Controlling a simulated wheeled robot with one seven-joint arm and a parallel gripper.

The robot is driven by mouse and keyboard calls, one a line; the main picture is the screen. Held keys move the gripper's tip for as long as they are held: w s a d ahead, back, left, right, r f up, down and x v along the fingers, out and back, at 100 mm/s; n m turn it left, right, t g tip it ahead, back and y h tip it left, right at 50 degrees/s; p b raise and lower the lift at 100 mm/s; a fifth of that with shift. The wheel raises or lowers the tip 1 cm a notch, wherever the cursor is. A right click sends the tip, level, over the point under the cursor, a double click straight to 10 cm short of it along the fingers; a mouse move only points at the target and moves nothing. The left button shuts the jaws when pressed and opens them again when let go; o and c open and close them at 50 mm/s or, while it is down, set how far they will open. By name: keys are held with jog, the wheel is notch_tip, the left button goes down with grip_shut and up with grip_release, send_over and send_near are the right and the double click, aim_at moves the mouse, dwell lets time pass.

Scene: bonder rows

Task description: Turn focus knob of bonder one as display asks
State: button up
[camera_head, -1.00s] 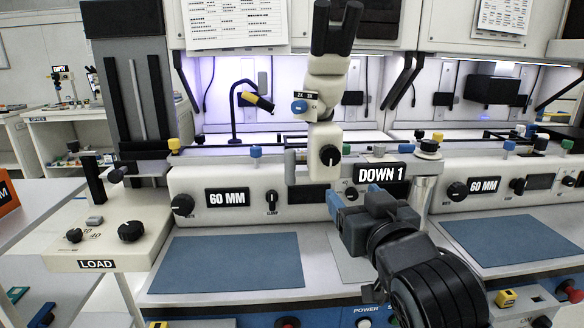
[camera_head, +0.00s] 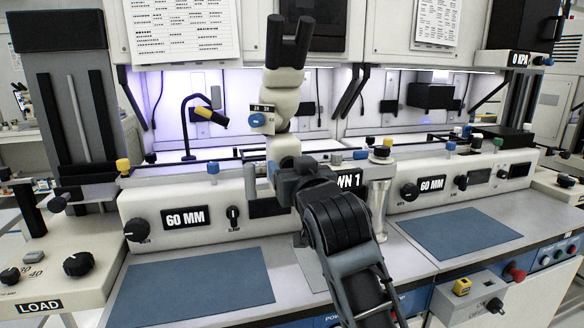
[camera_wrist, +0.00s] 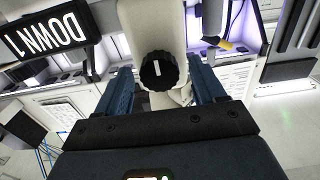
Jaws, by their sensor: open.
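The focus knob (camera_wrist: 158,70) is black and ribbed with a white line, on the pale microscope column of bonder one. In the wrist view it sits between and beyond the two blue fingers of my gripper (camera_wrist: 165,92), which are open and do not visibly touch it. In the head view my arm hides the knob, and my gripper (camera_head: 278,172) is at the foot of the microscope (camera_head: 280,95). The display (camera_wrist: 45,38) reads "DOWN 1" in the wrist view; in the head view the display (camera_head: 350,181) is partly covered by my arm.
The bonder one panel has a "60 MM" label (camera_head: 186,219) and black knobs. A metal post (camera_head: 379,210) stands right of my arm. A blue mat (camera_head: 195,287) lies clear in front. A "LOAD" unit (camera_head: 40,306) is at left, a second bonder (camera_head: 470,180) at right.

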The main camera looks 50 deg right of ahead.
jog(key=c, duration=1.1)
jog(key=shift+o, duration=0.2)
jog(key=shift+n+p, duration=0.3)
jog(key=shift+p, duration=0.05)
jog(key=shift+w+n+p, duration=0.1)
jog(key=shift+n+p, duration=2.35)
jog(key=shift+n, duration=0.75)
jog(key=shift+a, duration=0.1)
